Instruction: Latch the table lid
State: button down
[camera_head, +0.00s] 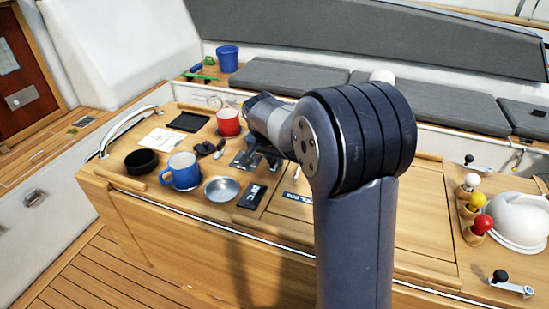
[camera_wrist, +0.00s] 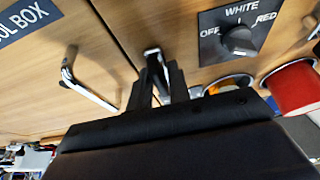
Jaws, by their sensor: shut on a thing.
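The table lid (camera_head: 415,215) is a flat wooden panel lying level in the table top, partly hidden behind my arm. It also shows in the wrist view (camera_wrist: 95,50), with a seam along its edge. My gripper (camera_wrist: 160,82) is at that seam, shut on a small dark and metallic piece, apparently the latch (camera_wrist: 152,53). The fingers hide most of it, so I cannot tell its turned position. In the head view, my gripper (camera_head: 262,155) is low over the table and its tips are hardly visible.
A metal lever (camera_wrist: 88,88) lies beside the gripper, near a dark label (camera_wrist: 25,20). A rotary switch (camera_wrist: 238,40) is on the other side. A blue mug (camera_head: 182,171), red mug (camera_head: 228,123) and metal bowl (camera_head: 221,190) stand left of the lid.

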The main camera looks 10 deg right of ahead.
jog(key=m+h+b, duration=0.1)
jog(key=m, duration=0.2)
jog(key=shift+m+g, duration=0.4)
jog(key=m, duration=0.2)
jog(key=m+g+h, duration=0.1)
jog(key=m, duration=0.1)
jog(key=shift+m+g, duration=0.3)
jog(key=m+g+p, duration=0.1)
jog(key=m, duration=0.3)
jog(key=shift+r+m+g, duration=0.1)
jog(key=shift+m+g, duration=0.2)
jog(key=shift+g, duration=0.1)
jog(key=m+g+p, duration=0.1)
jog(key=m, duration=0.1)
jog(key=m+p, duration=0.1)
jog(key=m, duration=0.1)
jog(key=shift+m+g+y, duration=0.4)
jog(key=c, duration=1.5)
grip_release()
jog(key=shift+o, duration=0.2)
